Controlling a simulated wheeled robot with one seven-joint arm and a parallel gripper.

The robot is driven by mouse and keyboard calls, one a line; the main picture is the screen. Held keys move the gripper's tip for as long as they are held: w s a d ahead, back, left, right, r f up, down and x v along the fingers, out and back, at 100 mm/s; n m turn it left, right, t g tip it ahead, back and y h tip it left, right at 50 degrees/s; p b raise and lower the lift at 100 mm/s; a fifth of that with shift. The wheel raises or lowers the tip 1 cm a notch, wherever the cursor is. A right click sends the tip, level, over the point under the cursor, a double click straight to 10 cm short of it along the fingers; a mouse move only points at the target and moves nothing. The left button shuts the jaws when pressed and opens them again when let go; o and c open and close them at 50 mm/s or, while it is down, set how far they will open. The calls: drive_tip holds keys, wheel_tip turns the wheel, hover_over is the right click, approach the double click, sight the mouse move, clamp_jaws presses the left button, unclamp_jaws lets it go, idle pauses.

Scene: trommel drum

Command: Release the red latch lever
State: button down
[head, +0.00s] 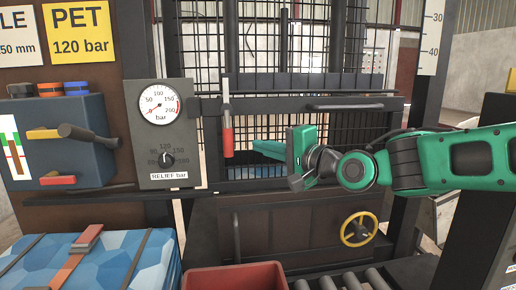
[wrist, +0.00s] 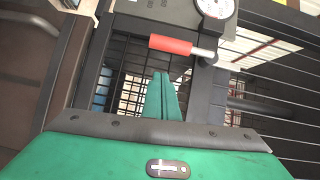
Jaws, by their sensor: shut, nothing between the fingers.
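The red latch lever (head: 228,142) hangs upright at the left side of the black mesh gate frame, its silver shaft above and its red grip below. In the wrist view the red grip (wrist: 170,45) lies across the upper middle, with the silver shaft to its right. My gripper (head: 256,147) is shut and empty, to the right of the red grip in the head view. In the wrist view my green fingers (wrist: 160,78) are together and point toward the grip. A small gap shows between them and the grip; the depth between them is hard to tell.
A grey panel with a pressure gauge (head: 159,105) and relief knob stands left of the lever. A black horizontal bar handle (head: 345,106) is on the gate. Below are a yellow handwheel (head: 359,229), a red bin (head: 235,277) and a strapped blue bale (head: 115,262).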

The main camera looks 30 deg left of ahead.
drive_tip(key=v, duration=0.9)
drive_tip(key=shift+s+d, duration=0.2)
drive_tip(key=shift+d, duration=0.05)
drive_tip(key=shift+f, duration=0.1)
drive_tip(key=w+d+f+t+h, duration=0.1)
drive_tip(key=w+d+f+h, duration=0.3)
drive_tip(key=d, duration=0.6)
drive_tip(key=w+d+f+t+h, duration=0.1)
drive_tip(key=w+d+f+h, duration=0.3)
drive_tip(key=d, duration=0.6)
drive_tip(key=w+d+f+t+h, duration=0.1)
drive_tip(key=w+d+f+h, duration=0.1)
drive_tip(key=d+f, duration=0.6)
drive_tip(key=s+d+f+m+g+h, duration=0.1)
drive_tip(key=s+d+f+h, duration=0.15)
drive_tip(key=d, duration=0.85)
drive_tip(key=s+d+f+h, duration=0.1)
drive_tip(key=s+d+h, duration=0.2)
drive_tip(key=d, duration=0.8)
drive_tip(key=s+d+f+m+g, duration=0.1)
drive_tip(key=s+d+f+g, duration=0.1)
drive_tip(key=s+d, duration=0.6)
drive_tip(key=s+d+f+m+g+h, duration=0.1)
drive_tip(key=s+d+f+m+g, duration=0.1)
drive_tip(key=s+d, duration=0.7)
drive_tip(key=s+f+g, duration=0.1)
drive_tip(key=s+g, duration=0.1)
drive_tip(key=s, duration=0.6)
drive_tip(key=shift+s+f, duration=0.2)
drive_tip(key=shift+f, duration=0.05)
